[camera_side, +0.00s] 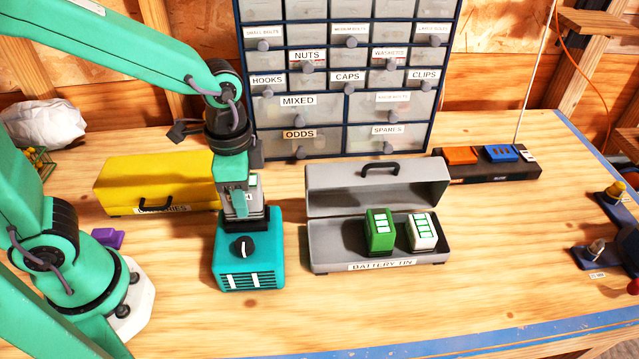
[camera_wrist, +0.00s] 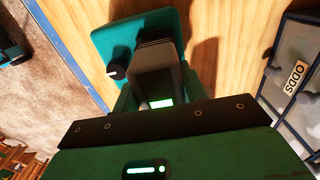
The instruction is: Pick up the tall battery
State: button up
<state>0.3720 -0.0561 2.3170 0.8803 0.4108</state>
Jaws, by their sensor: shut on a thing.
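A tall grey battery (camera_side: 256,196) stands upright at the top of a teal charger (camera_side: 248,262) with a black knob. My gripper (camera_side: 241,205) points down over the charger and is shut on this battery, with a teal finger covering part of it. In the wrist view the grey battery (camera_wrist: 158,62) shows beyond my gripper, over the teal charger (camera_wrist: 105,45). I cannot tell whether its lower end is in the charger's dark slot or just clear of it. Two shorter batteries, one green (camera_side: 380,232) and one white (camera_side: 422,231), stand in the open grey battery tin (camera_side: 325,258).
A yellow case (camera_side: 150,182) lies left of the charger, with a small purple block (camera_side: 107,239) nearby. A drawer cabinet (camera_side: 345,80) stands behind. A dark rack (camera_side: 470,172) with orange and blue blocks is at back right. The front bench is clear.

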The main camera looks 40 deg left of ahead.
notch_tip(320, 180, up, 3)
jog(key=shift+r, duration=0.1)
jog(key=s+d+r, duration=0.6)
jog(key=s+d, duration=0.1)
jog(key=s, duration=0.2)
jog(key=shift+r, duration=0.35)
jog(key=shift+s, duration=0.15)
jog(key=shift+d+f, duration=0.1)
jog(key=shift+d, duration=0.05)
dwell(0.8)
jog(key=w+d+f+m, duration=0.9)
jog(key=d+m, duration=0.1)
jog(key=m, duration=0.8)
jog(key=shift+w, duration=0.2)
jog(key=shift+w, duration=0.1)
jog(key=w+a+f, duration=0.1)
jog(key=w+f, duration=0.1)
jog(key=w, duration=0.1)
jog(key=w+a+f, duration=0.2)
jog(key=w, duration=0.1)
jog(key=w+a+f, duration=0.2)
jog(key=w+f, duration=0.1)
jog(key=w, duration=0.1)
jog(key=shift+a, duration=0.15)
